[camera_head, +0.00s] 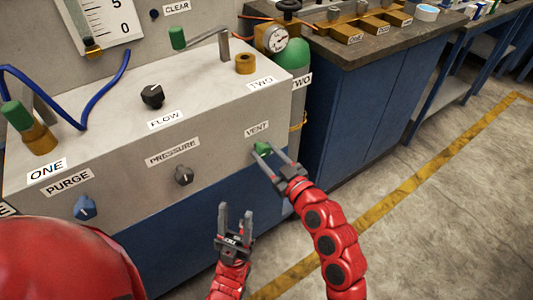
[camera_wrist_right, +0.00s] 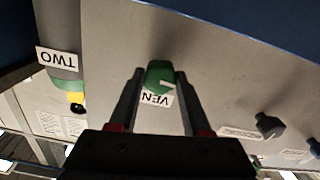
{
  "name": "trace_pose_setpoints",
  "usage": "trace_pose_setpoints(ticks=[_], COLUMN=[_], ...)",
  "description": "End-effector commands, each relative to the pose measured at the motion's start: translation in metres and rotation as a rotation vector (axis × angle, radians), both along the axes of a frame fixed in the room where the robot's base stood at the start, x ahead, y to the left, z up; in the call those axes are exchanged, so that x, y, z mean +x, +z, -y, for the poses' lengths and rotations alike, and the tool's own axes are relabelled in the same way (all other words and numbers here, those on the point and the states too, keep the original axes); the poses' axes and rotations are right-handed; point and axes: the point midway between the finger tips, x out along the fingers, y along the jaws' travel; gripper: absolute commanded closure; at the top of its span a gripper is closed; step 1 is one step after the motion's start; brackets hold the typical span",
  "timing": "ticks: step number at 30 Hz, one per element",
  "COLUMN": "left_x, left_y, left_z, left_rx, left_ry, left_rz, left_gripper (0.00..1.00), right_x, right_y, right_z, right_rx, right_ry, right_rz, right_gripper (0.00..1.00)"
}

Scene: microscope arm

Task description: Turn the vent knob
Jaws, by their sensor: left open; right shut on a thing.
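The green vent knob (camera_head: 262,148) sits on the front face of the grey panel box (camera_head: 120,140), under the VENT label (camera_head: 257,129). My right gripper (camera_head: 270,158) is at the knob with its fingers on either side, shut on it. In the right wrist view the green knob (camera_wrist_right: 159,76) is between the two fingertips of my right gripper (camera_wrist_right: 159,78), with part of the VENT label below it. My left gripper (camera_head: 236,212) is open and empty, in front of the blue lower cabinet, below and left of the right gripper.
The same front face carries a blue purge knob (camera_head: 84,207) and a dark pressure knob (camera_head: 183,175). On top are a black flow knob (camera_head: 152,96) and green-tipped levers. A green cylinder (camera_head: 294,57) and a workbench (camera_head: 380,45) stand behind. Floor at right is clear.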

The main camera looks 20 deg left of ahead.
Motion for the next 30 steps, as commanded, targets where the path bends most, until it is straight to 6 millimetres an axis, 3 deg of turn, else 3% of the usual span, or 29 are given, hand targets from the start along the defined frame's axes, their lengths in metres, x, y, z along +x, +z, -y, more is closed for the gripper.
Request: trace_pose_setpoints(ticks=[14,30], left_x=[0.000,0.000], left_y=[0.001,0.018], left_z=[0.000,0.000], left_rx=[0.000,0.000], left_ry=[0.000,0.000], left_rz=[0.000,0.000], left_gripper=[0.50,0.50], right_x=[0.001,0.002], right_y=[0.001,0.002], right_z=[0.002,0.002], right_rx=[0.257,0.571], right_ry=[-0.003,-0.002], right_rz=[-0.325,-0.730], right_gripper=[1.00,1.00])
